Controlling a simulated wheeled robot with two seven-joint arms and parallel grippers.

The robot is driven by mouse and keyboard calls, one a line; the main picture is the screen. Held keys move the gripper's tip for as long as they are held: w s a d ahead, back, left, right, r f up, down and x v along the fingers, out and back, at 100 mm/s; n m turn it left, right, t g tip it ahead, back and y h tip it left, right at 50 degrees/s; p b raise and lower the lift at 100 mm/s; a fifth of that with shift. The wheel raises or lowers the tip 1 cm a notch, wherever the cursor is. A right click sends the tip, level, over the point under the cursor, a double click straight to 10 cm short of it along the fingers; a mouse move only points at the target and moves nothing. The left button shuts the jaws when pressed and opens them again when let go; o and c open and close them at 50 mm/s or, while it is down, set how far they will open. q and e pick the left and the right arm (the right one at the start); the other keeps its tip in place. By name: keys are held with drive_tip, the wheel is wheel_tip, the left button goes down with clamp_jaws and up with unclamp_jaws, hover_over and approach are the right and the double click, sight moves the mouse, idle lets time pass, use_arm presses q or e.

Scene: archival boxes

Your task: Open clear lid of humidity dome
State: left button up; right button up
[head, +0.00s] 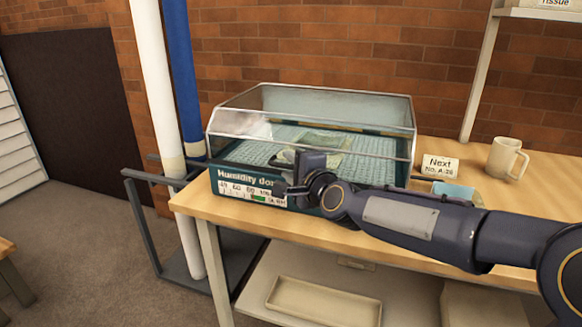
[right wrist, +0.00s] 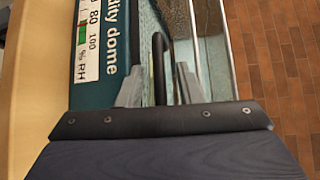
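The humidity dome stands on the wooden table, with a teal base (head: 225,181) marked "Humidity dome" and a printed scale. Its clear lid (head: 340,103) is down on the base, with mesh and some items visible inside. My right gripper (head: 296,186) is at the dome's front side. In the right wrist view its two grey fingers (right wrist: 159,76) are apart, one on each side of a dark handle (right wrist: 158,55). Gaps show beside the handle, so the fingers look open around it. The lid's clear edge (right wrist: 213,45) runs beside the handle. My left gripper is not in view.
On the table (head: 535,203), right of the dome, are a sign reading "Next" (head: 440,165), a light blue item (head: 453,190) and a mug (head: 507,158). A white pole (head: 160,90) and a blue pole (head: 181,70) stand left. A brick wall is behind.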

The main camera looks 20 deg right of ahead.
drive_tip(key=shift+c, duration=0.3)
clamp_jaws()
drive_tip(key=shift+r, duration=0.1)
